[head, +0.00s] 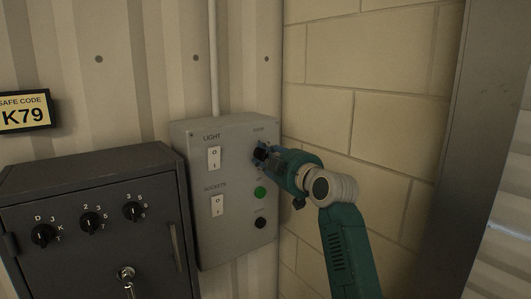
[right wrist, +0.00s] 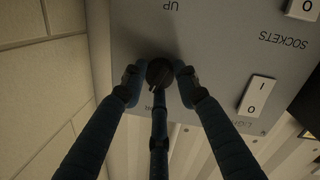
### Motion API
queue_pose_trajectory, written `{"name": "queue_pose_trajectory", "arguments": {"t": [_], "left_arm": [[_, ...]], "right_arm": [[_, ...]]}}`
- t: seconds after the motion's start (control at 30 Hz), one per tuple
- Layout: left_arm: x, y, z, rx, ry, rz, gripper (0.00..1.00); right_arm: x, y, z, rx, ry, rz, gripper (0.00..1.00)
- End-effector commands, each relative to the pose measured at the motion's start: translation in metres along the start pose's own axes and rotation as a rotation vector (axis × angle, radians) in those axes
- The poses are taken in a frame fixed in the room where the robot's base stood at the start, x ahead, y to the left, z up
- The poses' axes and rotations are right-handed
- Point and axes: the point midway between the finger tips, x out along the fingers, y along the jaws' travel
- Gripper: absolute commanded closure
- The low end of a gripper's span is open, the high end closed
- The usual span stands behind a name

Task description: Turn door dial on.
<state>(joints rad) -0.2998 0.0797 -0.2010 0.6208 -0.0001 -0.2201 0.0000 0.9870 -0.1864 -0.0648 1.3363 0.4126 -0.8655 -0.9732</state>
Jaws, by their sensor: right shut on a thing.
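The door dial (head: 260,153) is a small black knob at the upper right of the grey control panel (head: 233,240), under a small faint label. My right gripper (head: 263,156) reaches it from the right and partly hides it. That view shows the panel upside down. The dial's setting marks are mostly hidden. My left gripper is not in view.
A dark safe (head: 95,215) stands close on the left. A block wall (head: 350,65) is close on the right.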

Motion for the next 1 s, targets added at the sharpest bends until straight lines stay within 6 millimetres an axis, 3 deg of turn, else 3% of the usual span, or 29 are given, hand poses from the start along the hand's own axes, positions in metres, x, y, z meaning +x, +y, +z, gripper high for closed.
{"name": "queue_pose_trajectory", "arguments": {"t": [1.0], "left_arm": [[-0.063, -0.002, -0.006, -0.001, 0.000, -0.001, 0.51]], "right_arm": [[0.001, -0.003, 0.004, 0.947, -0.088, -0.109, 0.96]]}}
